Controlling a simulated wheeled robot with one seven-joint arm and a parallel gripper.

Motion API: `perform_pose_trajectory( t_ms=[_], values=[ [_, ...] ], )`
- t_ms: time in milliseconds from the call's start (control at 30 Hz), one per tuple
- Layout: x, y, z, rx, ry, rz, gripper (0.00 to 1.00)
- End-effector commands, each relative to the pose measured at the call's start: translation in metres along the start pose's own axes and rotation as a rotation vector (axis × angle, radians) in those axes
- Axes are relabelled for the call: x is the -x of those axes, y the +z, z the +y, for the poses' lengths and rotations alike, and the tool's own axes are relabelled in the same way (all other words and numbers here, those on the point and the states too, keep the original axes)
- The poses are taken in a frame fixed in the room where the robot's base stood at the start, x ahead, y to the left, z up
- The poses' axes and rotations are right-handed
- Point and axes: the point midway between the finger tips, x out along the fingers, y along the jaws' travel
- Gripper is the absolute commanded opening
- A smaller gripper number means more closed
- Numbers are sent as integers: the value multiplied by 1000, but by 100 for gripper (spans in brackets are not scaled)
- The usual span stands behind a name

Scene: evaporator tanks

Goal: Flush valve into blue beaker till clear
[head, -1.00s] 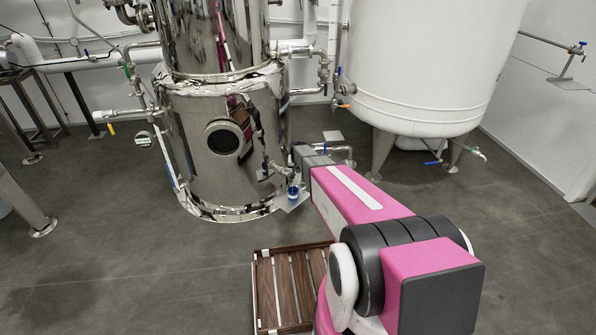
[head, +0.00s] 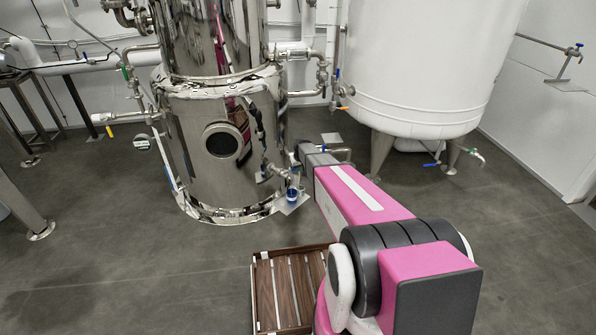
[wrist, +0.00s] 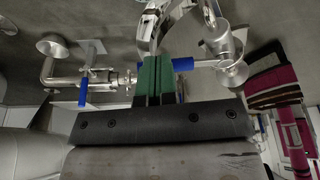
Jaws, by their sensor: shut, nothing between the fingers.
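My gripper (wrist: 155,76) has green fingers, shut and empty in the wrist view. A blue valve lever (wrist: 182,64) lies just right of the fingertips in the picture; I cannot tell whether they touch. A second blue lever (wrist: 82,91) hangs from piping at the left. Any liquid in the beaker is too small to judge.
The steel tank (head: 190,130) stands at centre left and a white tank (head: 425,75) at the right. A pipe (head: 338,151) runs low between them. A wooden slatted crate (head: 265,290) is on the floor in front.

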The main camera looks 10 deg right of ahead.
Motion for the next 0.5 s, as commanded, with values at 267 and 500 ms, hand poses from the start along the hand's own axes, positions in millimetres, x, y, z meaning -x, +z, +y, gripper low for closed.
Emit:
perform_pose_trajectory(
  t_ms=[267, 500],
  values=[
    [-5, -16, 5, 199, -62, 1, 0],
    [-8, -24, 5, 218, -67, 0, 0]
  ],
)
